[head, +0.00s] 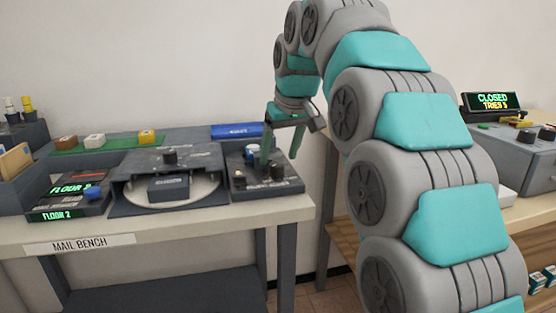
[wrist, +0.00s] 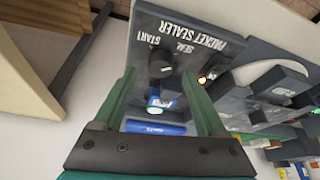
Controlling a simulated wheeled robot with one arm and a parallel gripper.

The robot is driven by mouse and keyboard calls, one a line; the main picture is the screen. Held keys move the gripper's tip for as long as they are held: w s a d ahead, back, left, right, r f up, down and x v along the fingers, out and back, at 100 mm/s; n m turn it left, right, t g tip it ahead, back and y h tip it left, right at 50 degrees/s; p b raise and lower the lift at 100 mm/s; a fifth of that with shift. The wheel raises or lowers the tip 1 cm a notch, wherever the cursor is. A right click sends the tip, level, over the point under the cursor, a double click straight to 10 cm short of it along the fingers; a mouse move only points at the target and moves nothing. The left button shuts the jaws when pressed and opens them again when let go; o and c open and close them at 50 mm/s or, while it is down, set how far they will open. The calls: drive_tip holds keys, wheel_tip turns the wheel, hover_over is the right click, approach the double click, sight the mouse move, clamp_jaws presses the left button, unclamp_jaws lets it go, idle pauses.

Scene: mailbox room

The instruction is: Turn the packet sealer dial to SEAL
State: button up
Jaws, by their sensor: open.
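The packet sealer (head: 262,187) is a dark panel at the right end of the bench. In the wrist view the panel (wrist: 195,20) shows upside down, with PACKET SEALER, SEAL and START lettering. A round black dial (wrist: 162,62) sits by the SEAL and START labels; its setting is too small to tell. The dial also shows in the head view (head: 277,172). My gripper (head: 281,160) points down over the panel. In the wrist view its green fingers (wrist: 159,73) are apart, with the dial showing between the tips. Contact cannot be told.
Left of the sealer is a round plate unit (head: 125,207) with a dark block (head: 168,187). A blue item (head: 236,130) lies behind the sealer. A FLOOR 2 box (head: 60,200) is further left. A device reading CLOSED (head: 492,101) stands at the right. The bench's front edge is close.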

drive_tip(key=shift+v, duration=2.45)
drive_tip(key=s+d+f+m+g, duration=0.2)
drive_tip(key=s+d+f, duration=0.3)
drive_tip(key=s+f, duration=0.5)
drive_tip(key=s+d+f+m+g+h, duration=0.1)
drive_tip(key=s+d+f, duration=0.4)
drive_tip(key=s+f, duration=0.6)
drive_tip(key=s+d+f+m+g+h, duration=0.1)
drive_tip(key=s+d+f, duration=0.4)
drive_tip(key=s+f, duration=0.5)
drive_tip(key=s+m+g, duration=0.1)
drive_tip(key=s, duration=0.6)
drive_tip(key=shift+s+d+f+m+g, duration=0.15)
drive_tip(key=shift+d+f+m+g, duration=0.15)
drive_tip(key=shift+d+f+g, duration=0.1)
drive_tip(key=shift+r, duration=0.1)
